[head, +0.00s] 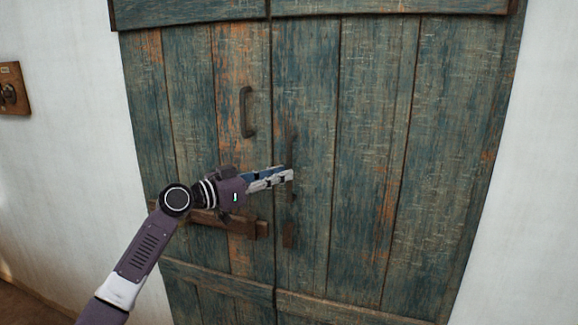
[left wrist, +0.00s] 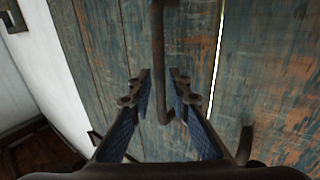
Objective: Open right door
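The right door (head: 375,150) is a weathered blue-green plank leaf and looks shut beside the left door (head: 190,100). Its dark upright handle (head: 290,145) is partly hidden behind my left gripper (head: 288,176). My right gripper is not in view.
The left door has its own dark handle (head: 247,112). A switch plate (head: 12,88) is on the white wall at left.

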